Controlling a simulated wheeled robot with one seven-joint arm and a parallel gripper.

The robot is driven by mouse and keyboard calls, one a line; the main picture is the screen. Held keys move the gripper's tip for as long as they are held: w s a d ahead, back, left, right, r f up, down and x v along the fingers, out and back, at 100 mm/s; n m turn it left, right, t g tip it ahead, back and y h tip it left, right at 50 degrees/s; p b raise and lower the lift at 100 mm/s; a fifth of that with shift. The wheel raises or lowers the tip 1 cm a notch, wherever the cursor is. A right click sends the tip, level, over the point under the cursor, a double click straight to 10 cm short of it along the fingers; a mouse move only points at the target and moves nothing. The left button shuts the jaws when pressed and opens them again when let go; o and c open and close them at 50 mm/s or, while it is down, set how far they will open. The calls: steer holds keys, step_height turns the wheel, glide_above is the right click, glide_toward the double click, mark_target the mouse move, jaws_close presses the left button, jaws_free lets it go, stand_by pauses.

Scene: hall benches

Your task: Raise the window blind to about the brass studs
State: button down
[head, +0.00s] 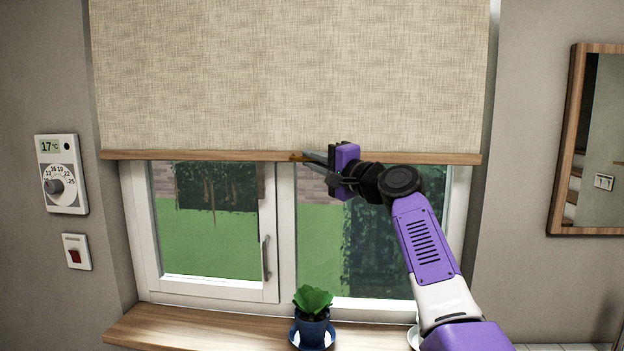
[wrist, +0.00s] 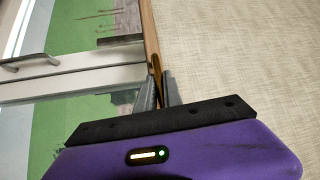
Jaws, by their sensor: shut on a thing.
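The window blind (head: 290,75) is a beige woven cloth that hangs over the upper part of the window. Its wooden bottom bar (head: 200,155) runs nearly level across the panes. My gripper (head: 305,157) is at the middle of this bar, reaching in from the right. In the wrist view, the two grey fingers of my gripper (wrist: 158,88) are closed around the bar's edge or a small pull on it; which one is hard to tell. The bar (wrist: 150,40) and the cloth (wrist: 230,60) also show there. I cannot make out any brass studs.
Below the bar are the white window frame (head: 286,225) and a handle (head: 266,258). A potted plant (head: 312,315) stands on the wooden sill (head: 170,325). A thermostat (head: 62,174) and a switch (head: 76,252) are on the left wall; a mirror (head: 590,140) hangs right.

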steer(key=shift+r+p, duration=0.45)
steer(key=shift+r, duration=1.05)
steer(key=c, duration=1.5)
jaws_free()
steer(key=shift+f, duration=0.1)
steer(key=shift+f, duration=0.1)
steer(key=shift+b+v, duration=1.35)
steer(key=shift+v, duration=2.55)
